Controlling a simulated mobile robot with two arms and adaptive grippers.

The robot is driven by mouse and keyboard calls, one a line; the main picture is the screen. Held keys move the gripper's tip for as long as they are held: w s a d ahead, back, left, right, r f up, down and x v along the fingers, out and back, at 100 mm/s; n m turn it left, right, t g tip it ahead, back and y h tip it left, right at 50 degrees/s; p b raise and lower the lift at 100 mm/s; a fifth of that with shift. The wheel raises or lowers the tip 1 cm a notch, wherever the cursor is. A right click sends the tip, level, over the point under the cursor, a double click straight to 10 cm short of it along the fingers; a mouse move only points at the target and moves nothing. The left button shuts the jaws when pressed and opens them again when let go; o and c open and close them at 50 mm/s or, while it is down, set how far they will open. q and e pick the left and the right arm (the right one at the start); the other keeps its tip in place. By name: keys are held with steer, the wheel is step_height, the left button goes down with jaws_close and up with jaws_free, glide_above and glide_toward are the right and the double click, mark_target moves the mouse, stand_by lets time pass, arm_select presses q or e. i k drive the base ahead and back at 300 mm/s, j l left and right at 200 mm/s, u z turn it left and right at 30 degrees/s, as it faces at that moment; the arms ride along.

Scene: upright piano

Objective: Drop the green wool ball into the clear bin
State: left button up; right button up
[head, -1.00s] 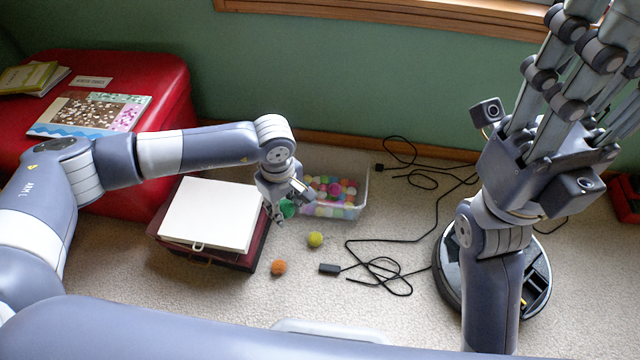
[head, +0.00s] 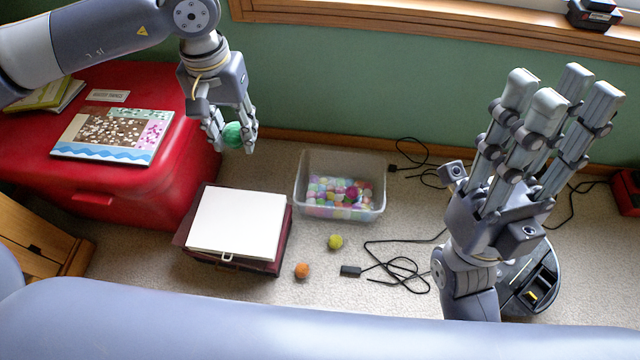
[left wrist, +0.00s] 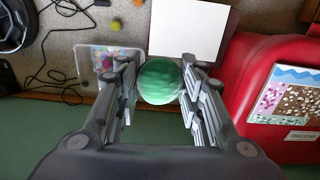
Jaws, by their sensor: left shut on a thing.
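The green wool ball (head: 233,135) is held between the fingers of my left gripper (head: 230,138), which is shut on it and points down. The ball also shows between the fingers in the left wrist view (left wrist: 160,82). In the head view it is up and to the left of the clear bin (head: 340,208), and it looks well above the floor. The bin stands on the carpet with several pastel balls in it. My right gripper (head: 550,100) points up at the right with its fingers extended and spread, and nothing in it.
A dark case with a white top (head: 237,222) stands left of the bin. A yellow ball (head: 335,242) and an orange ball (head: 302,270) lie on the carpet. A black cable (head: 400,270) lies right of them. A red chest (head: 110,175) stands at the left.

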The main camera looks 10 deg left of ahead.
mark_target(338, 196)
steer(key=i+j+z, duration=0.1)
steer(key=j+z, duration=0.6)
steer(key=z, duration=0.6)
